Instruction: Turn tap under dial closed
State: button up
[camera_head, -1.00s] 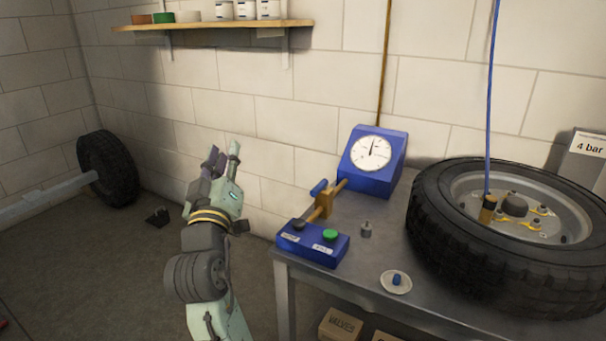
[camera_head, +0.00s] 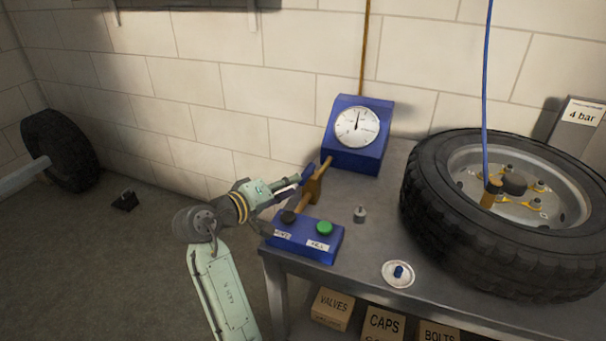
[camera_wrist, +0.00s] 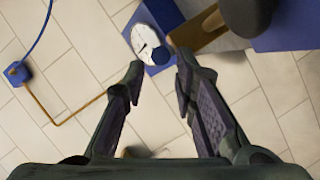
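The dial (camera_head: 357,127) is a white round face on a blue sloped housing at the back of the bench; it also shows in the wrist view (camera_wrist: 148,42). The tap (camera_head: 315,188) below it is a brass body on a brass pipe, with a blue handle (camera_head: 326,165). In the wrist view the brass (camera_wrist: 197,32) is beyond the right finger, and the blue handle end (camera_wrist: 161,56) appears in the gap between the fingertips. My gripper (camera_head: 303,178) is at the handle's left side, open and empty (camera_wrist: 158,72). Whether it touches the handle cannot be told.
A blue box (camera_head: 305,239) with a black and a green button sits in front of the tap, close below my gripper. A small metal weight (camera_head: 360,214), a dish (camera_head: 398,275) and a large tyre (camera_head: 500,215) are to the right. The wall is behind.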

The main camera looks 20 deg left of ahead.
aim_at(304, 174)
jog(key=p+x, duration=0.1)
jog(key=x, duration=0.5)
jog(key=shift+w, duration=0.2)
grip_shut()
dwell(0.5)
